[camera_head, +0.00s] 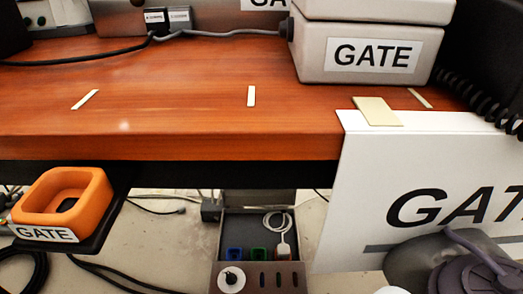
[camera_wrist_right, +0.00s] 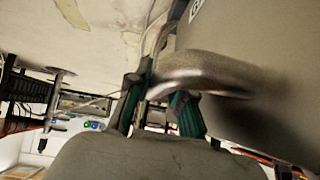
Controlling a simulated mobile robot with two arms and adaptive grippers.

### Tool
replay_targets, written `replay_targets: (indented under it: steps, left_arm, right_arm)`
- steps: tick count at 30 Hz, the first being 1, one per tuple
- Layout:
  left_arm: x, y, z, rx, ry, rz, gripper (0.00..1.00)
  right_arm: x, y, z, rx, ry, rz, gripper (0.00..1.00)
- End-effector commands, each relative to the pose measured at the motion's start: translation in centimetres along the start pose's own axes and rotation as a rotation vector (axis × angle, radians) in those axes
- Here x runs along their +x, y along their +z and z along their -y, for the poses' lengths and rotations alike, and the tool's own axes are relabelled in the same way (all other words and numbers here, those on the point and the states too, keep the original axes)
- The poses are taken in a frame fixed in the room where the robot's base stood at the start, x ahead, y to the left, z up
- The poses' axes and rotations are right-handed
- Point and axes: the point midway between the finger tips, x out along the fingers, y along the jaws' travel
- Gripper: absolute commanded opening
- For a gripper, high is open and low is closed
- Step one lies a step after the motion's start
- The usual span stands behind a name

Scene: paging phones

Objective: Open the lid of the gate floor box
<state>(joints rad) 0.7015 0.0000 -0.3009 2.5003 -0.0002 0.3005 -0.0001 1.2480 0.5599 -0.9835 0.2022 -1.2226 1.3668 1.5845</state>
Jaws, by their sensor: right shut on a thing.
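In the right wrist view, my right gripper (camera_wrist_right: 160,92) is shut on a thick curved metal handle (camera_wrist_right: 215,70). The handle stands out from a large grey panel (camera_wrist_right: 270,75) with part of a white label at its top edge. I cannot tell how far this panel is open. In the head view, an open grey box (camera_head: 236,228) sits on the floor below the table. It holds a blue piece, a green piece and a white plug with a coiled cable. No name shows on it. My right gripper and the handle are not visible in the head view. My left gripper is not in view.
The wooden table (camera_head: 180,95) spans the head view. A white GATE panel (camera_head: 380,160) hangs at its right front edge, above my right arm. An orange GATE holder (camera_head: 90,185) juts out at left. A grey GATE box (camera_head: 310,65) stands on top. Cables lie on the floor.

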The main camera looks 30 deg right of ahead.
Motion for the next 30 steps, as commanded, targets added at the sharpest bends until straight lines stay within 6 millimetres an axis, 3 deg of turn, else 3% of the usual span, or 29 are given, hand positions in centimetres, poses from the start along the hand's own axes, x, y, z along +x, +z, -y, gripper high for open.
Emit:
replay_targets:
  steps: [1,2,6,15,20,30]
  left_arm:
    - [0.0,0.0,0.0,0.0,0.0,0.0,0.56]
    - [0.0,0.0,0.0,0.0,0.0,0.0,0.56]
    - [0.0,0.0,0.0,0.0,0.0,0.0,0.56]
    - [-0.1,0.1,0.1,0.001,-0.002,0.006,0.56]
    - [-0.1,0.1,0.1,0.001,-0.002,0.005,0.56]
    - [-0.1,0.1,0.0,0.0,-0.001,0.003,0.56]
  right_arm:
    - [0.3,0.0,0.2,-0.002,-0.008,0.002,0.0]
    - [0.3,0.0,0.2,-0.002,-0.008,0.002,0.23]
    - [0.2,0.0,0.2,-0.002,-0.007,0.002,0.46]
    - [0.1,0.0,0.1,-0.002,-0.003,0.0,0.47]
    - [-1.0,0.0,0.0,-0.003,-0.001,-0.001,0.47]
    - [-7.6,0.0,0.0,-0.001,-0.001,0.001,0.47]
